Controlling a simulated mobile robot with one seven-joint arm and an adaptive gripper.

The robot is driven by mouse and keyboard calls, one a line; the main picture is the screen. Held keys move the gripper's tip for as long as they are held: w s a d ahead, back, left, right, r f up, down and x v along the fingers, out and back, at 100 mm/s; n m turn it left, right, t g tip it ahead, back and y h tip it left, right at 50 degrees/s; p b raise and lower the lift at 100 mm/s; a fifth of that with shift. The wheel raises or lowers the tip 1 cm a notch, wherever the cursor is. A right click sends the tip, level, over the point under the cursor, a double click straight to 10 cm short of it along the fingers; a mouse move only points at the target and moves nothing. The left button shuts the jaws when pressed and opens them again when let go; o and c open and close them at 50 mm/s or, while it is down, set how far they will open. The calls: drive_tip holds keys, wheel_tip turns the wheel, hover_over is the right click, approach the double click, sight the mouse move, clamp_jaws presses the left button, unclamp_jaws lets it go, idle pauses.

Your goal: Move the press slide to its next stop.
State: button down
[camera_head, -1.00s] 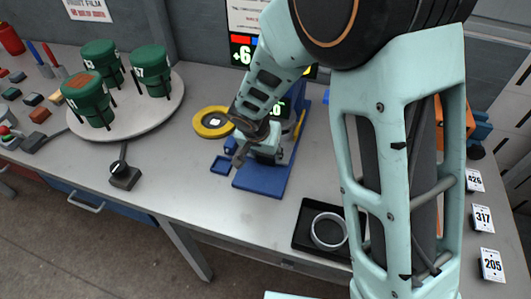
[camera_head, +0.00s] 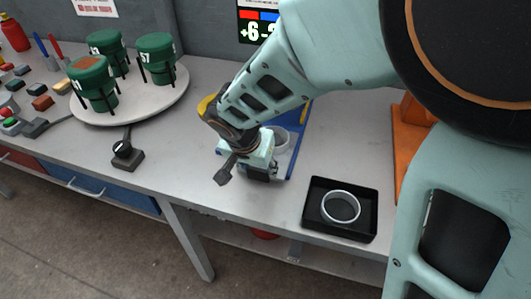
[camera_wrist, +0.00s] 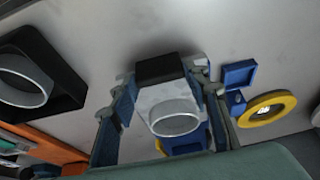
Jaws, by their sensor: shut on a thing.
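The press (camera_head: 296,160) has a blue base on the table, largely hidden behind my gripper and arm. In the wrist view, the pale grey press slide (camera_wrist: 148,103) has a black end block (camera_wrist: 160,68) and bears a light grey ring (camera_wrist: 175,117). My gripper (camera_head: 258,168) is at the front of the press, low over the table. In the wrist view its fingers (camera_wrist: 168,95) lie on both sides of the slide, shut on it. The ring also shows behind my gripper in the head view (camera_head: 281,138). The slide's stops cannot be made out.
A black tray (camera_head: 315,222) with another ring (camera_head: 341,207) stands right of the press. Table front is mostly clear.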

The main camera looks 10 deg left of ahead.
drive_tip(key=shift+s+a+b, duration=0.15)
drive_tip(key=shift+s+b, duration=0.4)
drive_tip(key=shift+s, duration=0.5)
drive_tip(key=shift+s+a+b, duration=0.15)
drive_tip(key=shift+s+b, duration=0.4)
drive_tip(key=shift+s, duration=0.6)
drive_tip(key=c, duration=1.5)
unclamp_jaws()
drive_tip(key=shift+f, duration=0.1)
drive_tip(key=o, duration=0.4)
drive_tip(key=shift+s, duration=0.1)
drive_tip(key=shift+r, duration=0.35)
drive_tip(key=v, duration=0.7)
drive_tip(key=shift+s+r, duration=0.15)
drive_tip(key=shift+r, duration=0.2)
